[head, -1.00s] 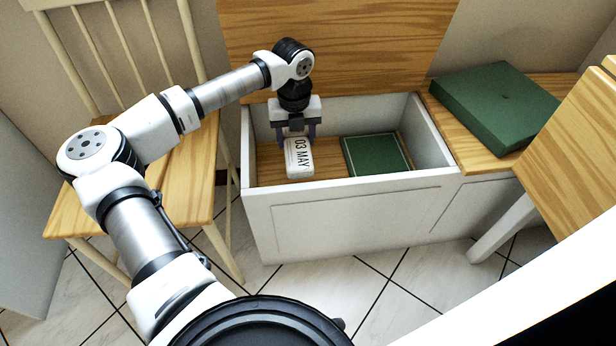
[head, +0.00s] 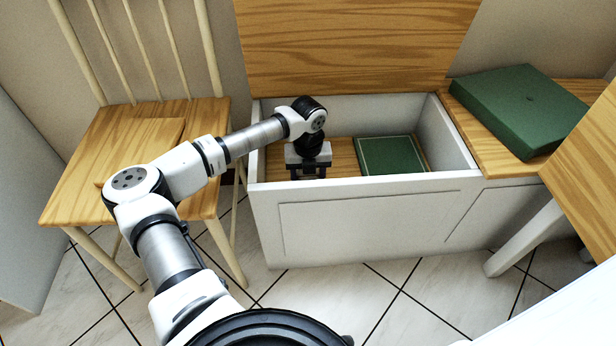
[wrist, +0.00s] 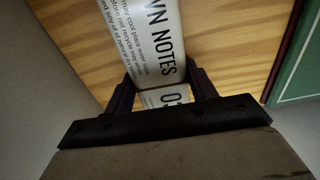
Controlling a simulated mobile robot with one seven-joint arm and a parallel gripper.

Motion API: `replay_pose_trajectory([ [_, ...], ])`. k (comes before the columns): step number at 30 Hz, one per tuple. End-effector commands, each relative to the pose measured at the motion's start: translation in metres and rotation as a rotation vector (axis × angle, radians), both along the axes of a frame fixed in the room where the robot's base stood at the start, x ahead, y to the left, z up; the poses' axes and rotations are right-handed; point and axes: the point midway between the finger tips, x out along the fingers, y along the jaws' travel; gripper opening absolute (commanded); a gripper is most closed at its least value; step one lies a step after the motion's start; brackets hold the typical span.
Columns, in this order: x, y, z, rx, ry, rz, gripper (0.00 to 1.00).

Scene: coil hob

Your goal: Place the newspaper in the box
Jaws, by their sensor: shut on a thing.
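The box is a white bench chest (head: 365,225) with its wooden lid raised and a wooden floor inside. My gripper (head: 308,172) is down inside its left part. In the wrist view, my gripper (wrist: 163,92) is shut on the newspaper (wrist: 150,35), a white roll with black print, its fingers on either side of it. The wooden floor of the box shows behind the roll; I cannot tell whether they touch. In the head view the newspaper is hidden behind my gripper and the front wall.
A green flat box (head: 391,156) lies on the chest floor to the right of my gripper; its edge also shows in the wrist view (wrist: 298,75). A larger green box (head: 520,108) sits on the closed bench top at right. A wooden chair (head: 130,150) stands at left.

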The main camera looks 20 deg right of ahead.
Motion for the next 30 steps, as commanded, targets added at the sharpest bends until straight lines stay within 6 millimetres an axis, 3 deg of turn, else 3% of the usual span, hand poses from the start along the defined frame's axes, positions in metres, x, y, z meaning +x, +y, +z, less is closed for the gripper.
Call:
replay_pose_trajectory([
  [8, 0.000, 0.000, -0.002, 0.000, -0.001, 0.000, 0.31],
  [9, 0.000, 0.000, -0.002, 0.000, -0.001, 0.000, 0.59],
  [14, 0.000, 0.000, -0.001, 0.000, -0.001, 0.000, 0.78],
  [23, 0.000, 0.000, 0.001, 0.000, -0.001, 0.000, 0.78],
  [30, 0.001, 0.000, 0.040, 0.001, -0.004, 0.000, 0.78],
])
